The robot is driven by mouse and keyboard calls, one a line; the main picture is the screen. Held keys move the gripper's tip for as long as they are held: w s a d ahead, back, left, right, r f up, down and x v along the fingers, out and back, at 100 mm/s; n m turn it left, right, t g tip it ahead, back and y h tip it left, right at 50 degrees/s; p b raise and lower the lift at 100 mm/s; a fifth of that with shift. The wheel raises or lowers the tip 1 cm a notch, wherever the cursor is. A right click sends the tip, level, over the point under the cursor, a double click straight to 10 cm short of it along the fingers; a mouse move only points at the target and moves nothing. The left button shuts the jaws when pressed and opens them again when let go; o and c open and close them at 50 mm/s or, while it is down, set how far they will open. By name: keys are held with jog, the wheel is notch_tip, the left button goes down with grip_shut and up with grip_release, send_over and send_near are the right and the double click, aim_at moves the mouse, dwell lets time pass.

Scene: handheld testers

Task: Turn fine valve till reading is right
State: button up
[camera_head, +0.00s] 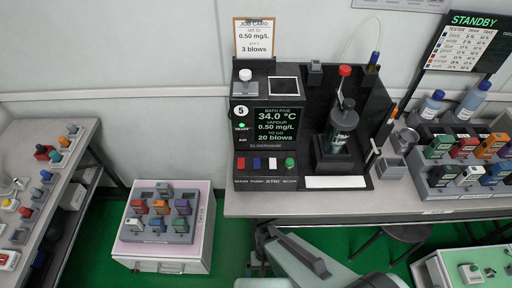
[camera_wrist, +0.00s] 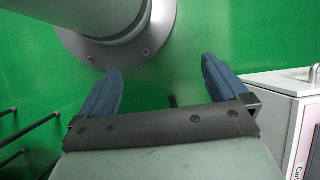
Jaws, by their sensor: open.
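A black bath unit stands on the bench; its screen (camera_head: 277,125) reads "BATH FIVE", 34.0 °C, vapour 0.50 mg/L and 20 blows to go. A job card (camera_head: 254,38) above it reads set to 0.50 mg/L and 3 blows. I cannot tell which is the fine valve. My gripper (camera_wrist: 164,76) is open and empty over the green floor in the wrist view, away from the unit.
Coloured buttons (camera_head: 265,163) line the unit's front. Testers fill a rack (camera_head: 463,160) at right, and others sit on a grey block on a white cabinet (camera_head: 204,243). A side bench (camera_head: 60,135) is at left. A sign (camera_head: 470,42) reads "STANDBY". Bottles stand at right.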

jog(key=d+r+g, duration=0.1)
jog(key=d, duration=1.3)
jog(key=shift+w+d+r+m+h, duration=0.15)
jog(key=shift+d+r+m+h, duration=0.15)
jog(key=shift+d, duration=0.1)
